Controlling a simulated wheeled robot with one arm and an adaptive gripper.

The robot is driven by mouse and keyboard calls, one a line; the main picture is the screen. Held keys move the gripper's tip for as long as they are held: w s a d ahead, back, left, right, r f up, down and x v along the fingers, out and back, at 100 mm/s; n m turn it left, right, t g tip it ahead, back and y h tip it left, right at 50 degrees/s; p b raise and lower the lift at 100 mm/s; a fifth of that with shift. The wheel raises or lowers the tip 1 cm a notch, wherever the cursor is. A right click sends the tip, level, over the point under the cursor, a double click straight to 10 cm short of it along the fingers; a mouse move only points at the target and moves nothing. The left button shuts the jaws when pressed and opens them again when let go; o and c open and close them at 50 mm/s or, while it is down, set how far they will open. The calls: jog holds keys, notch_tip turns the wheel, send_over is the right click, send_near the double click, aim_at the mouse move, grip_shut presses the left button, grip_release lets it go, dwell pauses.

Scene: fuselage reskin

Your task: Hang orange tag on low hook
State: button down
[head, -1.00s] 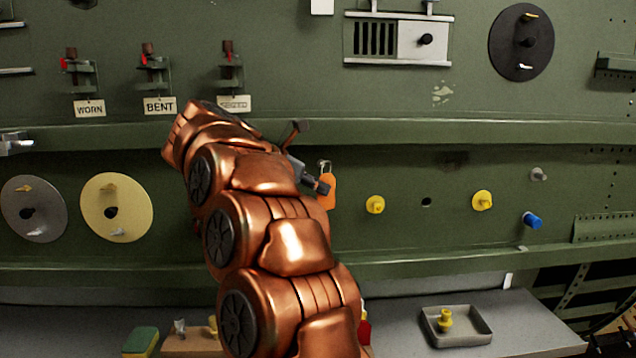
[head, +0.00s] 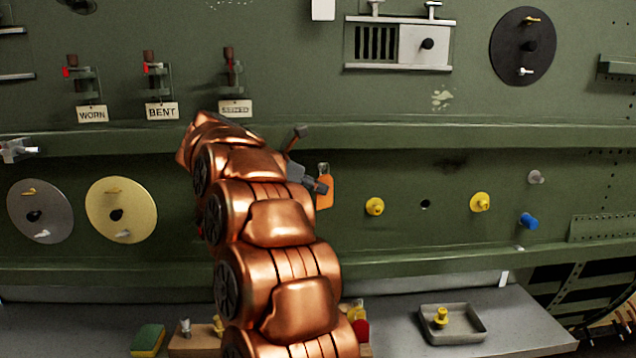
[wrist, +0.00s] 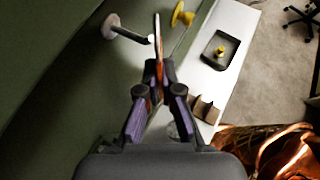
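The orange tag (head: 324,191) hangs upright in front of the green panel, right of my arm. In the wrist view the tag (wrist: 158,48) is seen edge-on between my fingertips. My gripper (wrist: 155,70) is shut on it; in the head view the gripper (head: 318,186) is at the tag's left side. A peg-like hook (wrist: 128,33) with a round pale base sticks out of the panel in the wrist view. Its pale tip is close beside the tag's upper part. I cannot tell whether it touches or enters the tag's hole. In the head view the tag mostly hides the hook.
Yellow knobs (head: 374,206) and a blue knob (head: 528,221) stick out of the panel to the right. A green ledge (head: 420,137) runs above. Below is a bench with a grey tray (head: 470,333), a sponge (head: 148,340) and a wooden block (head: 192,344).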

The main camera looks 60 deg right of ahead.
jog(key=shift+w+d+f+b, duration=0.6)
jog(key=shift+w+d+b, duration=0.1)
jog(key=shift+d, duration=0.1)
dwell(0.7)
jog(key=c, duration=1.2)
grip_release()
jog(key=shift+c, duration=0.2)
jog(key=v, duration=1.2)
